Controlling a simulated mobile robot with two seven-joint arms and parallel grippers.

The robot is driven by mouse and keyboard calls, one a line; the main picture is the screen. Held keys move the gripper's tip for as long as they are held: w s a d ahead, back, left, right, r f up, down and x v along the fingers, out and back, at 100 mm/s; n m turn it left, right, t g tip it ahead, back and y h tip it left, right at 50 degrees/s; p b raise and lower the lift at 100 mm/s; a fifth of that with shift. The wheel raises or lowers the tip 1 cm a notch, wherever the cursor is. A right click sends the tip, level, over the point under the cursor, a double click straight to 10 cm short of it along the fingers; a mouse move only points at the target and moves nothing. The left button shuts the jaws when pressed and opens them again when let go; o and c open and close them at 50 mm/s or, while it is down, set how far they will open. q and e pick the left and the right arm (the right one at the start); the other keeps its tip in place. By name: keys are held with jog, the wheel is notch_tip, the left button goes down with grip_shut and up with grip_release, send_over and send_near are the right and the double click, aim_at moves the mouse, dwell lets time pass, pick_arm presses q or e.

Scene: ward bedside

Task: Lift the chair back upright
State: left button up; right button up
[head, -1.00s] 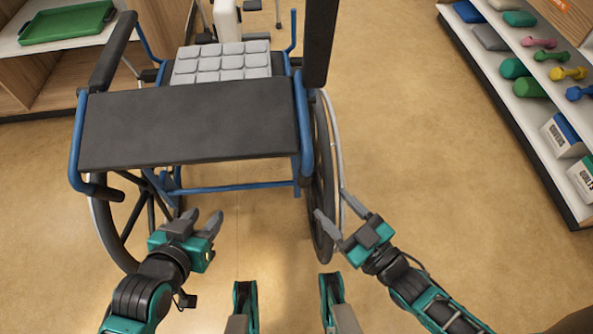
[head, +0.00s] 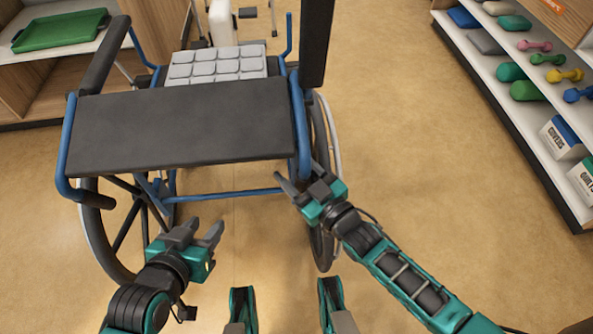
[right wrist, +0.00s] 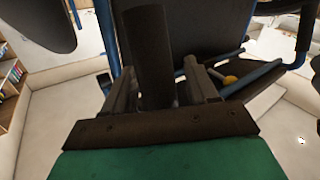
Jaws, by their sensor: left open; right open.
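The wheelchair has a dark back panel (head: 180,125) on a blue frame, leaning back toward me in the head view. A grey cushion (head: 218,65) shows beyond it. A dark push handle (head: 92,192) is at the panel's lower left corner. My left gripper (head: 205,228) is open and empty, below the panel and apart from it. My right gripper (head: 299,177) is open at the panel's lower right corner. In the right wrist view a dark cylindrical grip (right wrist: 146,45) stands between its open fingers; I cannot tell whether they touch it.
Large wheels stand on both sides, the right wheel (head: 323,220) close to my right gripper. A shelf (head: 500,95) with dumbbells and boxes runs along the right. A cabinet with a green tray (head: 60,30) is at upper left. Floor is clear between chair and shelf.

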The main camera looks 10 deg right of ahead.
aim_at(301, 167)
jog(key=shift+c, duration=0.2)
pick_arm(q)
jog(key=shift+a, duration=0.15)
pick_arm(e)
grip_shut()
